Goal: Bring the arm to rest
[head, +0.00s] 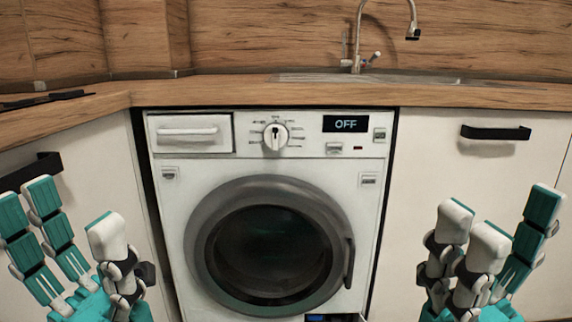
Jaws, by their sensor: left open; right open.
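My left gripper (80,240) is at the lower left, in front of the white cabinet left of the washing machine. Its teal and white fingers point up and are spread open, with nothing between them. My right gripper (495,245) is at the lower right, in front of the white cabinet on that side. Its fingers also point up, open and empty. Both arms are cut off by the bottom edge of the picture.
A white washing machine (357,210) stands between the grippers, its round door (200,245) shut and its display (346,124) reading OFF. A wooden worktop (215,88) runs above, with a tap (358,60). Black handles (495,132) stick out from the cabinets.

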